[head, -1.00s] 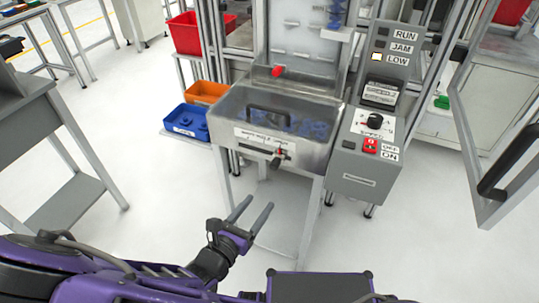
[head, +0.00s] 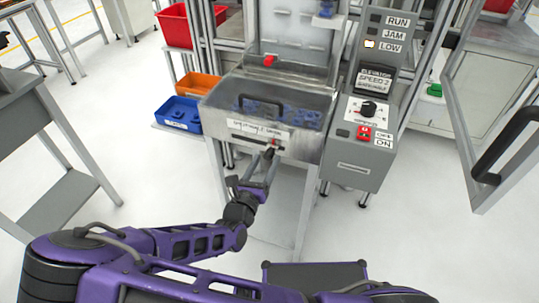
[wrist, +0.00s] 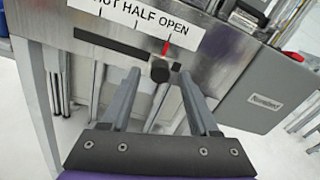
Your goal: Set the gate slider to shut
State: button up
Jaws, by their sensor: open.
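The gate slider is a dark knob (wrist: 160,70) with a red pointer (wrist: 166,47), in a dark slot on the metal hopper's front. The slot label (wrist: 138,14) reads HALF and OPEN, with the first word cut off to "UT". The pointer is at the OPEN mark, near the slot's right end. In the head view the knob (head: 269,152) is partly hidden by my gripper (head: 262,168). In the wrist view my open gripper (wrist: 159,77) has one finger on each side of the knob, holding nothing. I cannot tell whether the fingertips reach past it.
The metal hopper (head: 225,103) holds blue parts behind a black handle. A grey control box (head: 358,172) stands close on its right. A blue bin (head: 180,116) and an orange bin (head: 198,85) are on the left. An open door frame (head: 462,160) stands far right.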

aim_at(267, 159)
jog(key=shift+x, duration=1.85)
grip_shut()
